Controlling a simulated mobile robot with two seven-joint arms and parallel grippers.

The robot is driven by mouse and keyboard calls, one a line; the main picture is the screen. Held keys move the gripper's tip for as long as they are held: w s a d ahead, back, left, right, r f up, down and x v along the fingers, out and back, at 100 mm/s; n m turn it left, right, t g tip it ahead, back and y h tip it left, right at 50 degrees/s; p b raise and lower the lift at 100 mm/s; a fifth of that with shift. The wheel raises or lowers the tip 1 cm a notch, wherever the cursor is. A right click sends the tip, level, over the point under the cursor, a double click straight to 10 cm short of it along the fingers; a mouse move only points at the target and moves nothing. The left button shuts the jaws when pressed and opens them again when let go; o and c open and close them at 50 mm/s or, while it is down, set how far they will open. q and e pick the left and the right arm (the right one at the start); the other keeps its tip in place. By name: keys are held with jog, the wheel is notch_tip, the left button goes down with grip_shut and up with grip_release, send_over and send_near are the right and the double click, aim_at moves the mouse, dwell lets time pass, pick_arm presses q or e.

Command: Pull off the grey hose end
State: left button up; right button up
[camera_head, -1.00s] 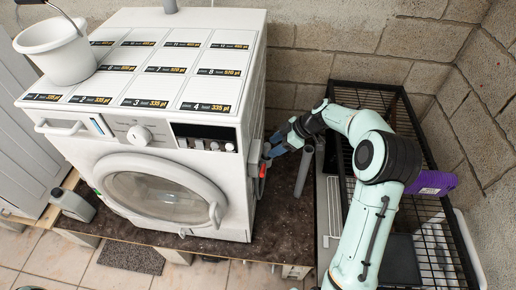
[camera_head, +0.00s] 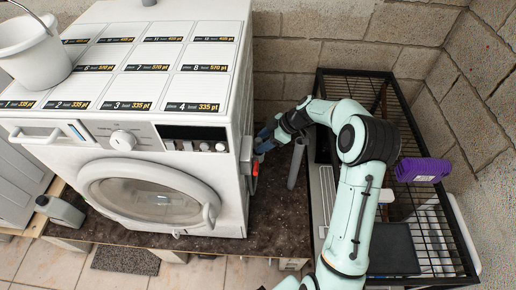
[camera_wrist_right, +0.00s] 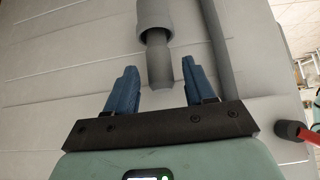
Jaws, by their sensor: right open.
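The grey hose end (camera_wrist_right: 159,62) shows in the right wrist view as a narrow stub below a wider grey collar (camera_wrist_right: 154,14), against a pale ribbed panel. My right gripper (camera_wrist_right: 160,70) is open, with its blue fingers on either side of the stub in the picture. No contact shows, and I cannot judge the depth between them. In the head view, the right gripper (camera_head: 264,141) is at the right side of the white washing machine (camera_head: 215,150), and the hose end cannot be made out there. My left gripper is not in view.
A grey upright pipe (camera_head: 297,163) stands right of the machine near my right gripper. A red part (camera_head: 255,178) is on the machine's side. A black wire rack (camera_head: 440,240) and a purple object (camera_head: 422,170) are at the right. Block walls close off the back and right.

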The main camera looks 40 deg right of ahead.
grip_shut()
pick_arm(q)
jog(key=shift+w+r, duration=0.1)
pick_arm(e)
jog(key=shift+r, duration=0.25)
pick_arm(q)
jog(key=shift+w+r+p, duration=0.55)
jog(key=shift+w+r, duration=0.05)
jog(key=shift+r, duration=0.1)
pick_arm(e)
jog(key=shift+w+r, duration=0.1)
jog(key=shift+r, duration=2.55)
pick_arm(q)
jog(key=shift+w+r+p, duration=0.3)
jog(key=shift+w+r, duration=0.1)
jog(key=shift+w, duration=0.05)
pick_arm(e)
jog(key=shift+r, duration=1.95)
